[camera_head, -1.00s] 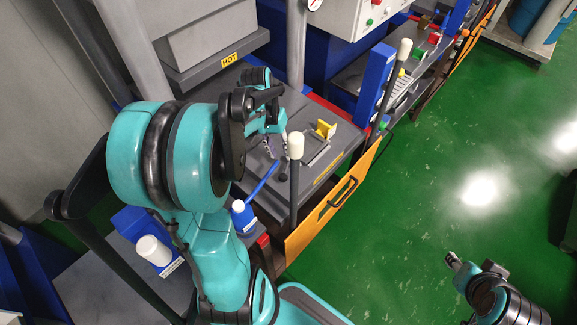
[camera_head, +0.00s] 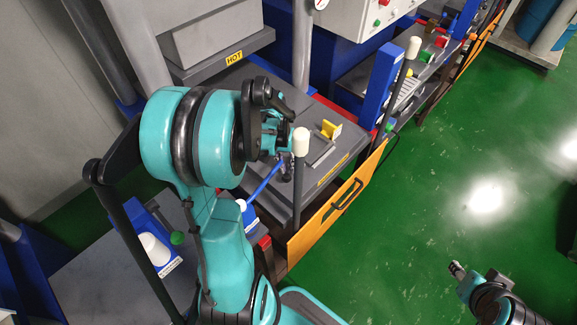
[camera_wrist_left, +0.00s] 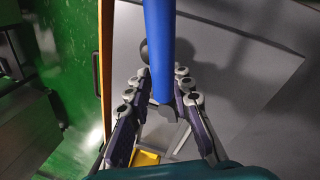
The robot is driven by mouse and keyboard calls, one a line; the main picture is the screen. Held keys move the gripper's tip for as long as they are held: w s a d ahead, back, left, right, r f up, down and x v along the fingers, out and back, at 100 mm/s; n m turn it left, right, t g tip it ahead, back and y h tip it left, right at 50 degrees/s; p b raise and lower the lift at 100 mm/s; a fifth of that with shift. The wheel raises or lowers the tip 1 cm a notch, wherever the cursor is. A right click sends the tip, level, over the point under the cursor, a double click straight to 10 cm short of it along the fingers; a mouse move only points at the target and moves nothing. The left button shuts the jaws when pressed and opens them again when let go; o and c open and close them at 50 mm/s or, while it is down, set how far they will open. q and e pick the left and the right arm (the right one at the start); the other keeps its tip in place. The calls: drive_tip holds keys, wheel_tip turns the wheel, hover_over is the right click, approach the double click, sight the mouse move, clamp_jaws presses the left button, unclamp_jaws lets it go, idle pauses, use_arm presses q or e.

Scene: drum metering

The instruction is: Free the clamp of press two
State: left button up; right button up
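The press (camera_head: 318,105) has a grey bed with a HOT label behind it and a yellow-tabbed plate on top. Its blue clamp lever (camera_head: 265,180) slants up from the front of the bed, left of a white-capped post. My left gripper (camera_head: 284,150) is over the bed by the lever, partly hidden by the post's cap. In the left wrist view the blue lever (camera_wrist_left: 159,45) runs down between the spread fingers (camera_wrist_left: 160,78), with narrow gaps at the sides.
An orange guard panel (camera_head: 338,205) with a black handle fronts the bed. The white-capped post (camera_head: 300,142) rises close to my left gripper. A white-capped container (camera_head: 154,248) stands at lower left.

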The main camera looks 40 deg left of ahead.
use_arm(q)
clamp_jaws()
drive_tip(key=shift+w+d+f+n, duration=0.1)
drive_tip(key=shift+d+n, duration=0.15)
drive_tip(key=shift+n, duration=0.5)
drive_tip(key=shift+w+d+n, duration=0.1)
drive_tip(key=shift+d+n, duration=0.1)
drive_tip(key=shift+n, duration=0.55)
drive_tip(key=shift+s, duration=0.1)
drive_tip(key=o, duration=0.5)
unclamp_jaws()
drive_tip(key=shift+d, duration=0.15)
wheel_tip(320, 180, up, 8)
drive_tip(key=a, duration=0.1)
drive_tip(key=shift+s+a, duration=0.25)
drive_tip(key=shift+a, duration=0.15)
